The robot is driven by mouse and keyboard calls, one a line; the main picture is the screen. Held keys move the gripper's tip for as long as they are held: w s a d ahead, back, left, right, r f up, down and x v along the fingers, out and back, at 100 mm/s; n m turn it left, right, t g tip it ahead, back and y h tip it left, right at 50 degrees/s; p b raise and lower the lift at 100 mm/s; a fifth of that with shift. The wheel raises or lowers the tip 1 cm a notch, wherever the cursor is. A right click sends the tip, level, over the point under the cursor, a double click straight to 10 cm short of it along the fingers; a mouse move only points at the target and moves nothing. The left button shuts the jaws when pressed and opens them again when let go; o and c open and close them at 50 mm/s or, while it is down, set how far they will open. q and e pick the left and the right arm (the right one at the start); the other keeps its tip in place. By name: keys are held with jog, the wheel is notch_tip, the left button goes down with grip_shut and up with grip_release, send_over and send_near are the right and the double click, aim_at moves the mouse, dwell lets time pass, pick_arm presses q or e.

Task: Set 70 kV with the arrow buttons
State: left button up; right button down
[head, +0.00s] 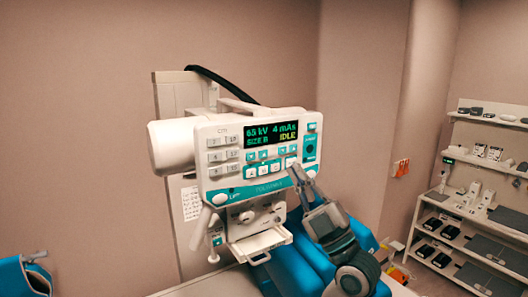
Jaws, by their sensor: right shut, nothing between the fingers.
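The control panel (215,178) is on the front of a white X-ray head. Its display (270,135) appears to read 65 kV, 4 mAs, SIZE B and IDLE; the last kV digit is small. Rows of small arrow buttons (264,168) sit below the display, but their symbols are too small to tell apart. My right gripper (299,173) is shut and empty, its tips pointing up at the panel's lower right. It overlaps the panel edge in the picture, and I cannot tell whether it touches. My left gripper is not in view.
A white tray (262,243) juts out under the panel. A blue padded surface (290,268) lies below and behind my right arm. Shelves (450,212) with small devices and dark plates stand at the right. A blue item (12,278) is at the lower left.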

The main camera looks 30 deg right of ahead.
aim_at(263, 154)
jog(key=shift+w, duration=0.15)
jog(key=w, duration=0.8)
jog(key=shift+w+a+p, duration=0.3)
jog(key=shift+a+p, duration=0.05)
jog(key=shift+w, duration=0.1)
dwell(1.1)
jog(key=shift+w+r, duration=0.1)
jog(key=shift+w, duration=0.15)
